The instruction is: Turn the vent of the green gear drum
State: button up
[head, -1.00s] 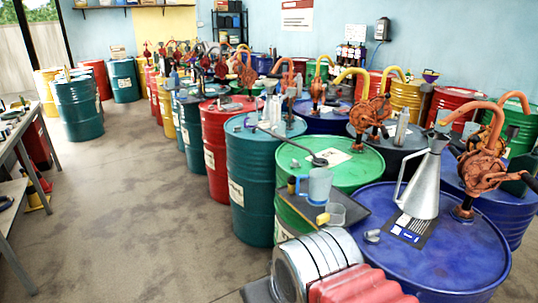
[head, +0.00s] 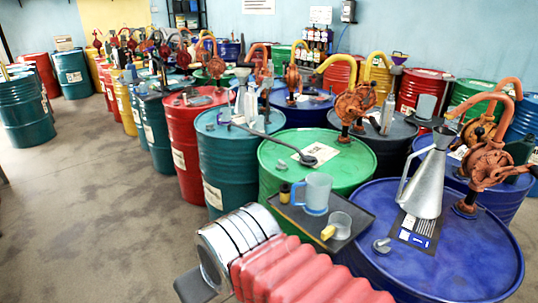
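The green drum (head: 270,181) stands in the middle of the head view, between a teal drum and a blue drum. Its top carries a white label (head: 325,150) and a long dark tool with a round end (head: 308,159). A small dark and yellow cap (head: 284,192) sits near its front edge, beside a dark tray; I cannot tell whether this is the vent. My arm shows at the bottom as red bellows and a silver banded cuff, in front of the green drum and apart from the cap.
The dark tray (head: 364,216) holds a blue-grey mug (head: 316,193) and a clear cup (head: 341,225) with a yellow part. A tall metal can (head: 427,185) and an orange pump (head: 489,165) stand on the blue drum (head: 450,265). Open floor lies at the left.

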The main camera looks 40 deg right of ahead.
aim_at(284, 166)
jog(key=z, duration=0.25)
jog(key=i, duration=1.2)
jog(key=z, duration=0.4)
